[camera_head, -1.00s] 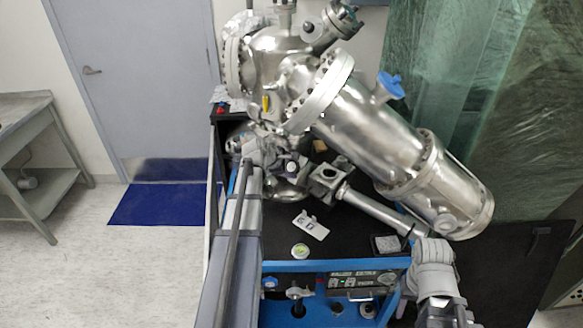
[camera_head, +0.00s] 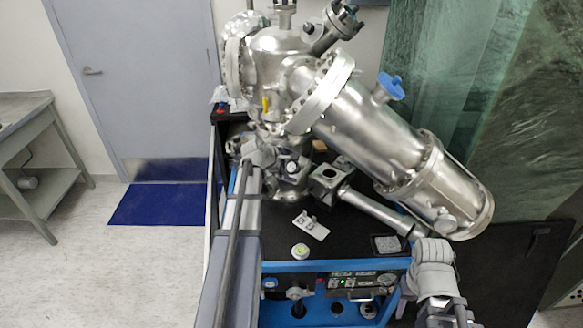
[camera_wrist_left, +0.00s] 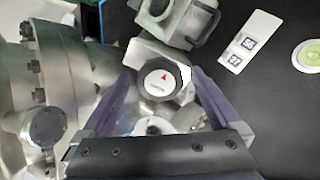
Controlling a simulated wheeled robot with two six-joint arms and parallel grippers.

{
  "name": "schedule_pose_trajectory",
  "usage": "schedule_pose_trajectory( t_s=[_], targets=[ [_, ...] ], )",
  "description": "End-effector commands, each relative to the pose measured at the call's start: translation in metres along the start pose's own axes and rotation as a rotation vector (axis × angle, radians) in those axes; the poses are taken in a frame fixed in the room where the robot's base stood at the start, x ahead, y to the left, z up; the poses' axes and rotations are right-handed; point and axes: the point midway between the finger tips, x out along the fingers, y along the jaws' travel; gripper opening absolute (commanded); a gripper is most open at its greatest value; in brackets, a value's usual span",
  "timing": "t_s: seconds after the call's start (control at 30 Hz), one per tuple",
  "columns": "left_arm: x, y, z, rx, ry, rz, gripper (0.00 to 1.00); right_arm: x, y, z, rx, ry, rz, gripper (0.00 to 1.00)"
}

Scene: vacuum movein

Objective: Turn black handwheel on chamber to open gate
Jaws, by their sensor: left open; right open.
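The black handwheel (camera_wrist_left: 178,80) has a black rim around a white face with a red arrow, and it shows in the left wrist view. In the head view the handwheel (camera_head: 292,167) is a small dark-rimmed knob at the foot of the steel chamber (camera_head: 280,55). My left gripper (camera_wrist_left: 160,76) is open, with one finger on each side of the handwheel. I cannot tell whether the fingers touch it. In the head view my left gripper (camera_head: 272,162) is partly hidden by its own wrist. My right arm is at the lower right; its jaws are not visible.
A steel tube with a square flange (camera_head: 328,176) lies right of the handwheel. A white plate (camera_head: 311,226) and a round green-centred level (camera_head: 300,251) lie on the black bench top (camera_head: 350,235). A large slanted cylinder (camera_head: 375,130) overhangs the bench.

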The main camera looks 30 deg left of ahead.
Motion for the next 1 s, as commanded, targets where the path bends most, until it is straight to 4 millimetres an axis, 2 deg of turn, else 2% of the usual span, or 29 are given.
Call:
schedule_pose_trajectory(
  t_s=[0.5,1.0],
  targets=[
    [-0.072,0.001,0.002,-0.001,0.001,0.000,0.96,-0.052,0.005,0.003,-0.001,0.000,0.000,0.50],
    [-0.075,0.000,0.000,0.000,0.000,0.000,0.96,-0.052,0.005,0.003,-0.002,0.000,0.000,0.50]
  ],
)
